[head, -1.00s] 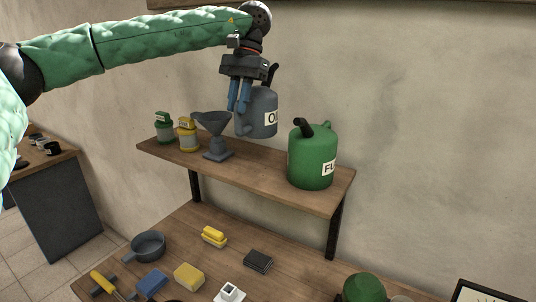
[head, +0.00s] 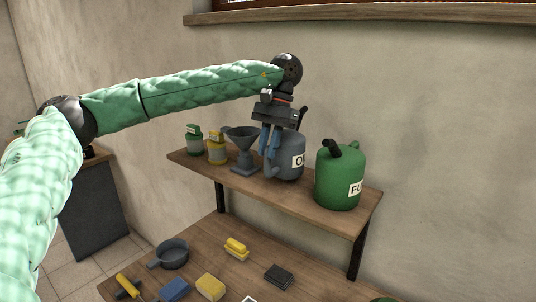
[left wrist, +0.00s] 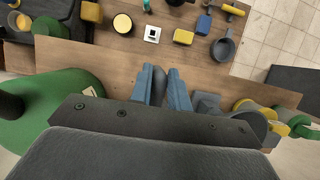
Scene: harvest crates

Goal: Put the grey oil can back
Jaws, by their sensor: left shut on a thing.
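The grey oil can (head: 287,163), with a pale label and a dark handle, is upright at the wall shelf (head: 325,213). It stands between the grey funnel (head: 243,150) and the green fuel can (head: 338,180). Its base looks level with the shelf top; I cannot tell whether it touches. My left gripper (head: 268,143) points down at the can's near left side, its blue fingers shut on it. In the left wrist view the fingers (left wrist: 165,88) close on a narrow grey part. My right gripper is out of view.
The green can is close on the right. The bench below holds a grey pan (head: 172,254), a yellow brush (head: 236,249), a dark block (head: 278,276) and sponges.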

